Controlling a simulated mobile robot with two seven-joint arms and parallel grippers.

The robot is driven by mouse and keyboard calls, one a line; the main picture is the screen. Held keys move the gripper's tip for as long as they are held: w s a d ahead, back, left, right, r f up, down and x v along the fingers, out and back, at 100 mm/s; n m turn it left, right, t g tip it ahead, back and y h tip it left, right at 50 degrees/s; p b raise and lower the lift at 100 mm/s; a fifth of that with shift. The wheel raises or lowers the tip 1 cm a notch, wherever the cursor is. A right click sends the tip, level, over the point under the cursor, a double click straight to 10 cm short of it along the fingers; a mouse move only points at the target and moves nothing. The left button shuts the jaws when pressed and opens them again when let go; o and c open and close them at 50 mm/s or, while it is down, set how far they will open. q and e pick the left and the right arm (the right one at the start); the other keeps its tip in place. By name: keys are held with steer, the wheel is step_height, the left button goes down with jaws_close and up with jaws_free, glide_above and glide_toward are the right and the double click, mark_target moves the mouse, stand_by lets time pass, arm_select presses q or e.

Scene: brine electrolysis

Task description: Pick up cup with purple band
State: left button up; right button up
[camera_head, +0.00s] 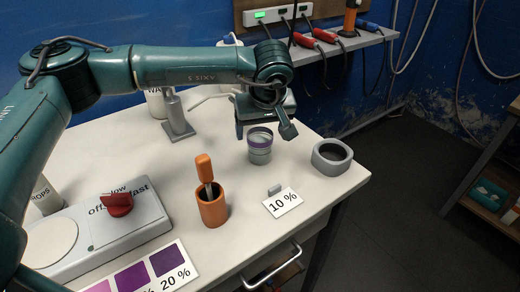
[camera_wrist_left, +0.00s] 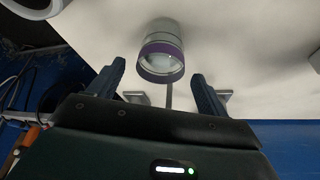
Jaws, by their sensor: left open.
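The cup with the purple band (camera_head: 260,146) stands upright on the white table. It is a clear or grey cup with a purple ring near its rim. In the left wrist view the cup (camera_wrist_left: 161,55) lies ahead of the fingers, roughly centred between them. My left gripper (camera_head: 265,126) is just behind and above the cup in the head view. In the left wrist view my left gripper (camera_wrist_left: 160,82) is open, with its two dark fingers spread and nothing between them. My right gripper is not in view.
A grey ring-shaped holder (camera_head: 332,157) stands right of the cup. A "10 %" card (camera_head: 283,202) and an orange pot (camera_head: 212,206) with an orange-handled tool are nearer. A stirrer plate with a red knob (camera_head: 117,204) is at left. A tool rack (camera_head: 330,38) lines the back wall.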

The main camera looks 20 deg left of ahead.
mark_target(259, 139)
arm_select(q)
steer(key=x, duration=0.5)
steer(key=shift+f+p, duration=0.15)
steer(key=shift+p, duration=0.15)
steer(key=shift+a, duration=0.1)
steer(key=c, duration=1.3)
steer(key=shift+o, duration=0.2)
